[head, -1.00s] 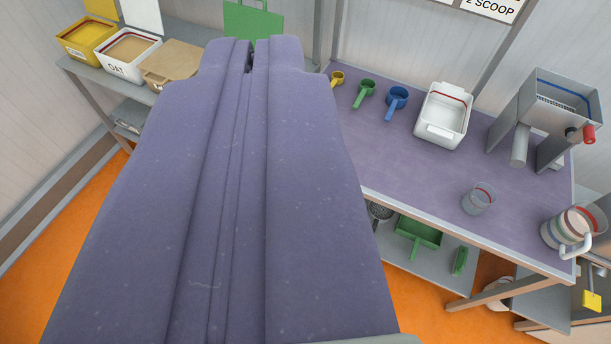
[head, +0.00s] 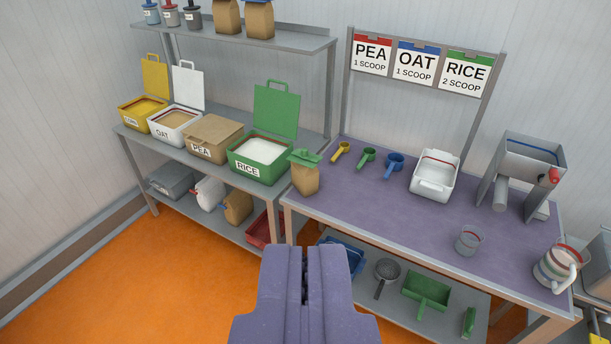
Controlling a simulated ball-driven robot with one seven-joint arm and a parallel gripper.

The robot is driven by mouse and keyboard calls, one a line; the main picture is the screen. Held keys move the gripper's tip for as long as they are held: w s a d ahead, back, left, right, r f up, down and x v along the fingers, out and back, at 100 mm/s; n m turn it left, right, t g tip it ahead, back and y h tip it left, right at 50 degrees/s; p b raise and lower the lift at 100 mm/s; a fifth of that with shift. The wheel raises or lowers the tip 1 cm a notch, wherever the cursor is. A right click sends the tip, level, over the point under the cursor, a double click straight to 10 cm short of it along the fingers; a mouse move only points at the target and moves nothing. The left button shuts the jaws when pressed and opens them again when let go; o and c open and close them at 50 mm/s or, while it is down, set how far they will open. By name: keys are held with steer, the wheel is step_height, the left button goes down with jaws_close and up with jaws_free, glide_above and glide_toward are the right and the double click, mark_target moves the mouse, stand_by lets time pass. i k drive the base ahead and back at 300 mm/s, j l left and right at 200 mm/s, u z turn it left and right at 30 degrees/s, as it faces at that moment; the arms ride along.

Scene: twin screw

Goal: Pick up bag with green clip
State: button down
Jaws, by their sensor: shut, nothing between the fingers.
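A brown paper bag with a green clip (head: 305,175) stands upright at the left end of the purple-topped table (head: 390,224), beside the green RICE bin. My gripper (head: 304,250) is at the bottom centre of the view, shut and empty. It shows below the bag in the picture, in front of the table's lower shelf, and apart from the bag. Nothing hides the bag.
Yellow, green and blue scoops (head: 367,158), a white tub (head: 435,177), a metal hopper (head: 525,170), a clear cup (head: 468,240) and a striped jug (head: 557,263) stand on the table. The RICE bin (head: 258,157) has its lid raised. The orange floor (head: 190,275) at left is clear.

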mark_target(306, 179)
steer(key=i+j+z, duration=0.1)
steer(key=i+j, duration=0.25)
steer(key=i, duration=0.4)
steer(key=i+j+z, duration=0.15)
steer(key=i+j, duration=0.2)
steer(key=i, duration=0.35)
steer(key=i+j+z, duration=0.1)
steer(key=i+j, duration=0.4)
steer(key=i, duration=0.2)
steer(key=i+j+z, duration=0.1)
steer(key=i+j, duration=0.4)
steer(key=i, duration=0.15)
